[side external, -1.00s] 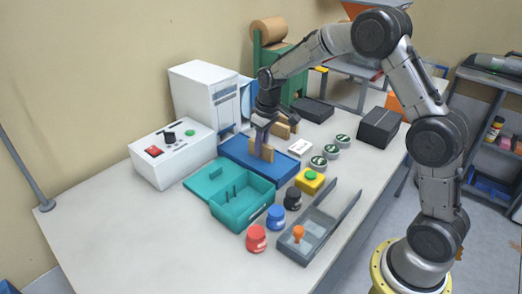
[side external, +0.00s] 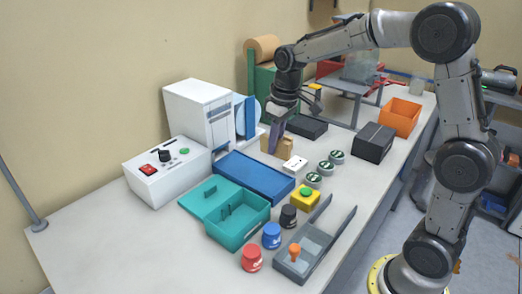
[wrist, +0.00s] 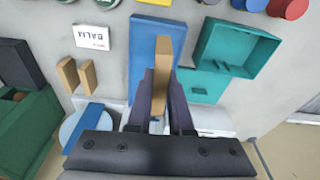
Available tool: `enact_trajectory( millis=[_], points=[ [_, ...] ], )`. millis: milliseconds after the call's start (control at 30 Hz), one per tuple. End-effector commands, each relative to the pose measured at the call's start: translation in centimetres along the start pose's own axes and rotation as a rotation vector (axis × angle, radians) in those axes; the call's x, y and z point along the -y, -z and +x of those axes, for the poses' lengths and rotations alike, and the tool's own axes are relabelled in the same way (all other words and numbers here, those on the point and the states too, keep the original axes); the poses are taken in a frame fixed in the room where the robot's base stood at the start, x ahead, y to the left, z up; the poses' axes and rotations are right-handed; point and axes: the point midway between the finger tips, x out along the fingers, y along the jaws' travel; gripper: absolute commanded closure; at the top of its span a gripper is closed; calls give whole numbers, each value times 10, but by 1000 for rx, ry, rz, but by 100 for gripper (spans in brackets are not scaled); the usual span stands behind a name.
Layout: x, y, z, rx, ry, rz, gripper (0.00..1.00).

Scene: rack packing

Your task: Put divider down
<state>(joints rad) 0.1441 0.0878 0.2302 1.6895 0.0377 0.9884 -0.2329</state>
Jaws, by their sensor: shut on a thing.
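My gripper (side external: 276,134) is shut on a tan, flat divider (wrist: 162,76), held between its two dark fingers in the wrist view. In the side external view the gripper is above the far edge of the blue tray (side external: 255,182); the held divider is hard to tell from the tan blocks behind it. The blue tray is flat and looks empty, and it also shows beyond the divider in the wrist view (wrist: 143,45). Two other tan blocks (wrist: 78,75) stand side by side, left of the held divider in the wrist view.
An open teal box (side external: 242,228) lies in front of the tray. A white card (side external: 295,163), several green-topped round tins (side external: 325,167), and a yellow button box (side external: 305,200) stand to the right. White machines (side external: 165,172) stand left. The front left table is clear.

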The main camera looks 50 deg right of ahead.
Motion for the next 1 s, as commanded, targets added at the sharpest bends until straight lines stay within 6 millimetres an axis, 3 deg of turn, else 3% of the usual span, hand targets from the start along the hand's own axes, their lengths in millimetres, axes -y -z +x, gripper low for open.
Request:
enact_trajectory(
  millis=[200, 500, 767, 1000],
  points=[
    [8, -37, -24, -2, 0, 0, 100],
    [12, -58, -38, -1, -5, 31, 100],
    [17, -36, -31, 2, -30, 196, 100],
    [79, -1, 1, 2, -33, 217, 100]
  ],
)
